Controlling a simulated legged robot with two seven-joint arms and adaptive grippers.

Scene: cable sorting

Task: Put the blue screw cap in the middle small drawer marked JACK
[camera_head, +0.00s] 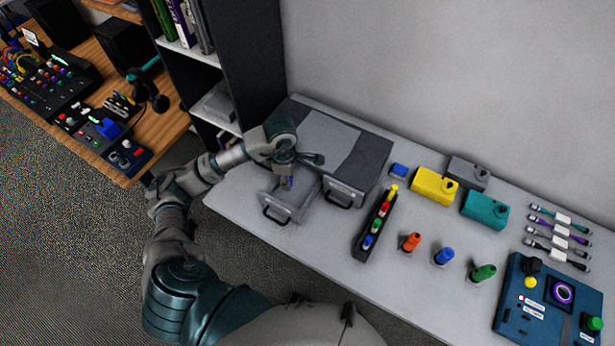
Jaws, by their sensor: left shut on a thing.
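My left gripper (290,175) reaches in from the left over an open drawer (305,204). The fingertips are too small to see clearly. The open drawer is pulled out of the dark grey cabinet (372,160) and has a black handle. Beside it on the right is a closed drawer front (346,191) with a handle and a pale label. I cannot read the drawer labels. My right gripper is not in view.
To the right stand a black rack (361,246) of coloured pieces, orange (412,242), blue (444,257) and green (483,273) pieces, yellow (433,186) and teal (485,210) blocks, cables and a blue control box (540,300). A dark shelf (245,60) rises behind the arm.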

